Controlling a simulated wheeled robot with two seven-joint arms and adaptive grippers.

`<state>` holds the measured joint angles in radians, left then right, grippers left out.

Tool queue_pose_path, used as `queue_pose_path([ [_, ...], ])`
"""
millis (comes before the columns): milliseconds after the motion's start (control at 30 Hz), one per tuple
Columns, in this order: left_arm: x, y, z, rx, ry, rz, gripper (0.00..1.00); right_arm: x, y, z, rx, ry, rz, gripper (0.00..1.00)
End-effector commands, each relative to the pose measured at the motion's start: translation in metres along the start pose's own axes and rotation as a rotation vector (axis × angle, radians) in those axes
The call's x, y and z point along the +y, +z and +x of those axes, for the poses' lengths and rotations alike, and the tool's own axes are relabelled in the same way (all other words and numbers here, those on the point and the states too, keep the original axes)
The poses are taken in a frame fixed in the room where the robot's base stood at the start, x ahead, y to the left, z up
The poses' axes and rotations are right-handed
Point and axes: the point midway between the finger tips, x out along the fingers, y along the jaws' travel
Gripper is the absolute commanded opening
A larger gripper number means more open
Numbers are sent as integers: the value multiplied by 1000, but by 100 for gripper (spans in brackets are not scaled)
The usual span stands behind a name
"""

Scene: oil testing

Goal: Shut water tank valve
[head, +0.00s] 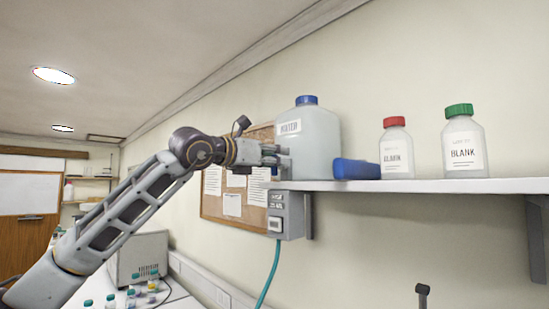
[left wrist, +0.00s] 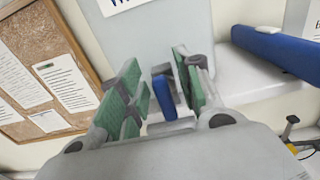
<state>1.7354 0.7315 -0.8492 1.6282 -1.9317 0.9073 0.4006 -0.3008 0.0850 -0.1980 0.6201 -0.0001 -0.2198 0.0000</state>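The water tank (head: 314,145), a translucent white container with a blue cap and a "WATER" label, stands upright on the wall shelf. Its lower front is in the left wrist view (left wrist: 165,25). A blue valve handle (left wrist: 164,97) shows there between my left gripper's green-padded fingers (left wrist: 160,88). The fingers are apart, one on each side of the handle; I cannot tell whether either touches it. In the head view my left gripper (head: 276,155) is at the tank's lower left, hiding the valve. My right gripper is out of view.
The shelf (head: 430,187) holds a blue object (head: 356,169), a red-capped bottle (head: 396,150) and a green-capped bottle (head: 463,143). A grey box (head: 286,216) with a teal hose (head: 269,276) hangs below the shelf. A cork board (head: 222,205) is on the wall behind.

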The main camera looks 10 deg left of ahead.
Motion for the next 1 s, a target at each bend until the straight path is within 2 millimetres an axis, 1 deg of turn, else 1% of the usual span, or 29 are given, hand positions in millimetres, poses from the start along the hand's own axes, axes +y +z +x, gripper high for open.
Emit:
queue_pose_path([
  [33,0,0,0,0,0,0,25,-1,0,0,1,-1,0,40],
  [233,0,0,0,0,0,0,0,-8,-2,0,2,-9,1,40],
  [400,0,0,0,0,0,1,0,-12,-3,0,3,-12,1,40],
  [667,0,0,0,0,1,30,0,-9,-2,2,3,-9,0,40],
  [1000,-4,-1,0,0,1,180,0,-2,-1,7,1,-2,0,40],
])
